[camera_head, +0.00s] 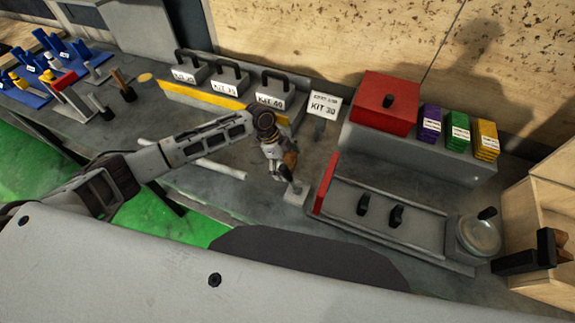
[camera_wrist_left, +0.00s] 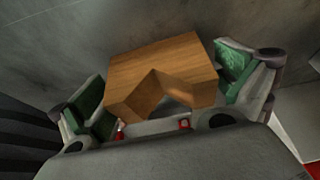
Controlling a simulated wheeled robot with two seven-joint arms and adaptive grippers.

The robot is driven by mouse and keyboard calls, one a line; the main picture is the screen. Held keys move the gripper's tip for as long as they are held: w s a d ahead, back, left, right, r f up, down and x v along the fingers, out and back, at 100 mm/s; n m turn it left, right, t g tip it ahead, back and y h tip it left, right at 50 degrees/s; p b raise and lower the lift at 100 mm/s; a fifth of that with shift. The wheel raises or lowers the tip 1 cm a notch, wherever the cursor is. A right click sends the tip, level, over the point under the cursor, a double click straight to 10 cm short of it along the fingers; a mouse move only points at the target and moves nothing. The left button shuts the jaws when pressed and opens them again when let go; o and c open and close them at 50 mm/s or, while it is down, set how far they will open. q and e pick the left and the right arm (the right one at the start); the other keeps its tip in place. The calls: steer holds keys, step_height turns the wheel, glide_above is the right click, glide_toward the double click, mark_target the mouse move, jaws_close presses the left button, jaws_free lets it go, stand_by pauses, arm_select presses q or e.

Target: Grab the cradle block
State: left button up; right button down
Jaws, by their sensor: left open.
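The cradle block is a brown wooden block with a V-shaped notch (camera_wrist_left: 165,72). In the left wrist view it lies between the two green-padded fingers of my left gripper (camera_wrist_left: 168,90), with its notch facing the palm. A narrow gap seems to show at the fingers; I cannot tell whether either pad touches it. In the head view my left gripper (camera_head: 284,170) is low over the grey bench, and a brown piece of the block (camera_head: 291,158) shows beside it, partly hidden.
Kit cases (camera_head: 272,98) and a KIT 30 sign (camera_head: 324,105) stand behind. The grinder table (camera_head: 345,210) with its red end plate is close on the right. A white rod (camera_head: 220,168) lies to the left. A wooden box (camera_head: 530,210) stands far right.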

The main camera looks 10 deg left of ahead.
mark_target(287, 164)
arm_select(q)
steer(key=c, duration=1)
steer(key=shift+r, duration=0.1)
steer(key=shift+c, duration=0.2)
step_height(287, 164, up, 18)
steer(key=b, duration=0.1)
stand_by(0.6)
